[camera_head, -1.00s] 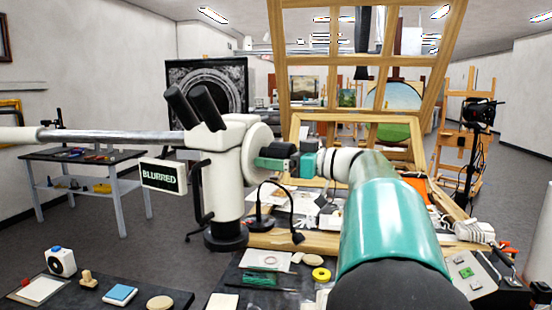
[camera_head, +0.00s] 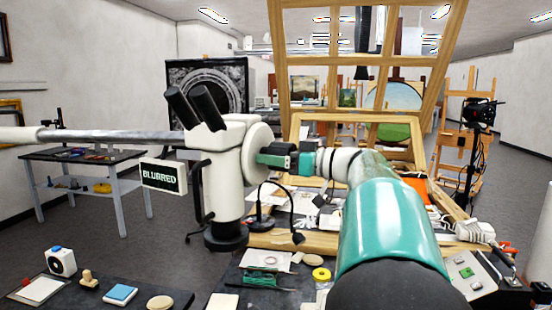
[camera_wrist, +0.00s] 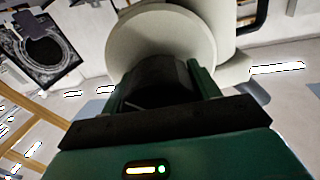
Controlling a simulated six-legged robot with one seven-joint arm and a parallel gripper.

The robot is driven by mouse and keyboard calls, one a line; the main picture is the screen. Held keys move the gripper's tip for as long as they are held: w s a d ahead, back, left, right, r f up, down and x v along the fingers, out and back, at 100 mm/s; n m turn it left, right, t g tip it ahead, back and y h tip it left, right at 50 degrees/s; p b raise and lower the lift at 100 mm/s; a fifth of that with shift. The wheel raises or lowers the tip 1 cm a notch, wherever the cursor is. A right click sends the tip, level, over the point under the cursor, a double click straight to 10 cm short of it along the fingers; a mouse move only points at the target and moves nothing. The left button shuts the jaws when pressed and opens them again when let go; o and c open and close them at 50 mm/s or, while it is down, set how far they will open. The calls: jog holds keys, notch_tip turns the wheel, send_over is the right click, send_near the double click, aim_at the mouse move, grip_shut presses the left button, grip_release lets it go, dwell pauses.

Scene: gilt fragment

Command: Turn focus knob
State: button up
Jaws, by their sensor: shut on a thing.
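A white microscope (camera_head: 229,170) with two black eyepieces stands at centre left on a black base. A small sign (camera_head: 164,176) on its left side reads "BLURRED". A round white disc (camera_head: 258,150) is on its right side, and it also shows large in the wrist view (camera_wrist: 160,38). The black focus knob (camera_wrist: 158,82) sticks out from that disc. My gripper (camera_head: 272,156) reaches it from the right. In the wrist view its two green fingers (camera_wrist: 160,88) lie on both sides of the knob, shut on it. The knob's far side is hidden.
A horizontal metal bar (camera_head: 110,135) runs from the left edge to the microscope. A wooden frame (camera_head: 362,118) stands close behind my arm. A black lamp (camera_head: 262,222) and small tools crowd the bench below. A side table (camera_head: 82,155) stands at the left.

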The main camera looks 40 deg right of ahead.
jog(key=shift+m, duration=2.3)
jog(key=o, duration=1)
jog(key=v, duration=1.4)
jog(key=shift+w, duration=0.1)
